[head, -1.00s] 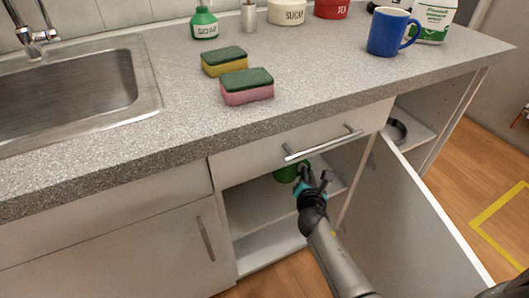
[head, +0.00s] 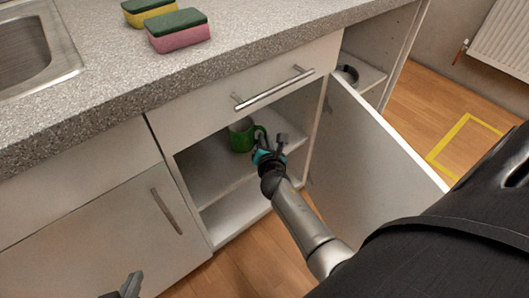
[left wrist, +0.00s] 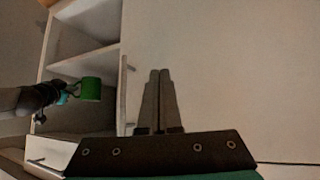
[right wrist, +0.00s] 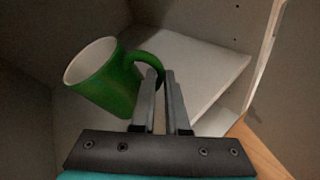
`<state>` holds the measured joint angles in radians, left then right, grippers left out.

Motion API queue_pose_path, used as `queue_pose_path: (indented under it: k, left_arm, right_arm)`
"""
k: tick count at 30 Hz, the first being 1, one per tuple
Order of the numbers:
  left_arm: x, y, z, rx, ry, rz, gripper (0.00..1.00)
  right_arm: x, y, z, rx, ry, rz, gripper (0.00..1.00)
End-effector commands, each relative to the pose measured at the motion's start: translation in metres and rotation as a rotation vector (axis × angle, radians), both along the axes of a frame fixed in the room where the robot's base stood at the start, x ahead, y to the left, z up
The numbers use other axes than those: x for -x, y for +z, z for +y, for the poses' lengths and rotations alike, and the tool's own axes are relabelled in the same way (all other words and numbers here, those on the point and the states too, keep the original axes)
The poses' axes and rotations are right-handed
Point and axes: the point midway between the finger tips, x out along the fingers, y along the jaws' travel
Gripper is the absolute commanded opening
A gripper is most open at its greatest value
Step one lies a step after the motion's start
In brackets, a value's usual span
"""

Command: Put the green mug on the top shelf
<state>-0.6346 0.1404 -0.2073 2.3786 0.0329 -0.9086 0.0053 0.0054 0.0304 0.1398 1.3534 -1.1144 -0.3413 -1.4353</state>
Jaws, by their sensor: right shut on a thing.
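The green mug (head: 240,136) is inside the open cupboard under the counter, in the upper space below the drawer. My right gripper (head: 271,139) reaches in through the opening and is shut on the mug's handle. In the right wrist view the mug (right wrist: 106,88) leans left, its white inside visible, with its handle at the fingertips (right wrist: 160,75). The cupboard's shelf (head: 212,172) lies below the mug; I cannot tell whether they touch. The left wrist view also shows the mug (left wrist: 90,89). My left gripper (left wrist: 160,74) is shut and empty, low in front of the cupboards.
The cupboard door (head: 375,130) stands open to the right of my right arm. A drawer with a bar handle (head: 272,88) is just above the opening. Two sponges (head: 178,32) lie on the counter (head: 110,85). An open side shelf holds a dark round thing (head: 348,75).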

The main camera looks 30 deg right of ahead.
Motion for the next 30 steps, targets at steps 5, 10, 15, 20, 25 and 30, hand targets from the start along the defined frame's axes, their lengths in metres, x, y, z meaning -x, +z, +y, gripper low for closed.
queue_pose_path:
  k: [5,10,15,20,25,30]
  left_arm:
    - [-0.006,0.000,-0.011,0.044,-0.012,-0.083,0.00]
    - [-0.008,0.002,-0.016,0.061,-0.015,-0.116,0.00]
    - [-0.010,0.002,-0.023,0.092,-0.021,-0.170,0.00]
    - [-0.013,0.006,-0.034,0.148,-0.028,-0.269,0.00]
    - [-0.013,0.012,-0.045,0.211,-0.029,-0.375,0.00]
    - [-0.010,0.020,-0.053,0.276,-0.026,-0.478,0.00]
  right_arm:
    - [-0.001,-0.006,0.000,0.000,0.000,-0.004,0.00]
    - [-0.001,-0.007,0.000,0.000,0.000,-0.004,0.00]
    - [-0.001,-0.013,0.000,0.000,0.000,-0.004,0.00]
    - [-0.001,-0.021,0.000,-0.001,0.000,-0.003,0.00]
    - [-0.001,-0.029,0.000,-0.001,0.000,-0.003,0.00]
    - [-0.001,-0.037,0.000,-0.001,0.000,-0.003,0.00]
